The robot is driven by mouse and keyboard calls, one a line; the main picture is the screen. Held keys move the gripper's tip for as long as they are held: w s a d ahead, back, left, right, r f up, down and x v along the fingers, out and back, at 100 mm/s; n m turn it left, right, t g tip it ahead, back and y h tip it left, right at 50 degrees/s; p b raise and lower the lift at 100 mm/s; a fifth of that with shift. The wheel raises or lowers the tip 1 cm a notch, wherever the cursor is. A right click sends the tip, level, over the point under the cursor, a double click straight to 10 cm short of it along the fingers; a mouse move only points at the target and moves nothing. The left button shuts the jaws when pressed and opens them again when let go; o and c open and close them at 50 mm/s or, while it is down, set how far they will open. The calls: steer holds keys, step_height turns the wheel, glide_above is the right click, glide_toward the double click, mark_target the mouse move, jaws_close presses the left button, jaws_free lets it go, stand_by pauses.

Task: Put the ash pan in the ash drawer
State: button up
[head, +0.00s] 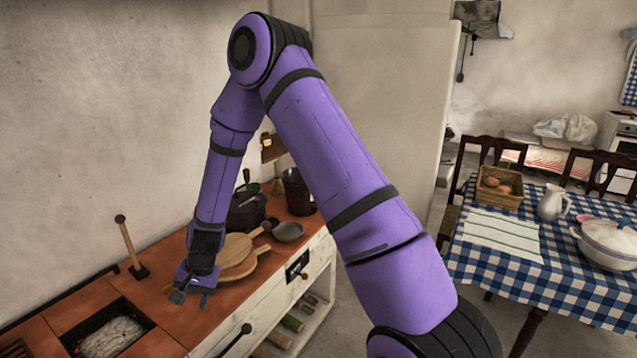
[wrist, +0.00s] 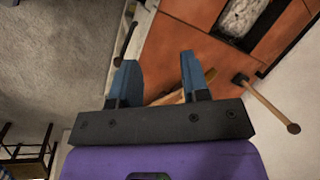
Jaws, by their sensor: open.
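My gripper (head: 188,293) hangs over the orange counter near its front edge; its blue fingers are apart and empty in the wrist view (wrist: 158,62). A shallow grey pan (head: 288,232) sits at the counter's right; I cannot tell whether it is the ash pan. The white front has a dark bar handle (head: 236,338), also in the wrist view (wrist: 126,42); whether it belongs to the ash drawer is unclear. No open drawer shows. Left of my gripper, a dark opening in the counter holds a pale ashy mass (head: 111,338), also in the wrist view (wrist: 240,17).
Wooden boards (head: 236,256) lie just behind my gripper. A dark pot (head: 246,210) and a dark bucket (head: 298,190) stand further back. A wooden-handled tool (head: 128,240) stands upright near the wall. A checked table (head: 490,265) is at the right, with floor between.

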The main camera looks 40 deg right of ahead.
steer(key=s+d+r+n+t+h, duration=0.1)
steer(key=s+d+r+n, duration=0.15)
steer(key=r, duration=0.65)
steer(key=s+d+r+n, duration=0.15)
steer(key=s+r, duration=0.25)
steer(key=r, duration=0.5)
steer(key=s+d+r+n+t+h, duration=0.1)
steer(key=s+d+r, duration=0.15)
steer(key=r, duration=0.65)
steer(key=s+d+r, duration=0.2)
steer(key=s+r, duration=0.2)
steer(key=s, duration=0.3)
steer(key=s+d+r+n+t+h, duration=0.1)
steer(key=s+r, duration=0.3)
steer(key=s, duration=0.4)
steer(key=s+d+r+n+t, duration=0.1)
steer(key=s+d+r, duration=0.2)
steer(key=s, duration=0.4)
steer(key=shift+s+d+r+h, duration=0.15)
steer(key=shift+d+r+h, duration=0.1)
steer(key=shift+r+h, duration=0.2)
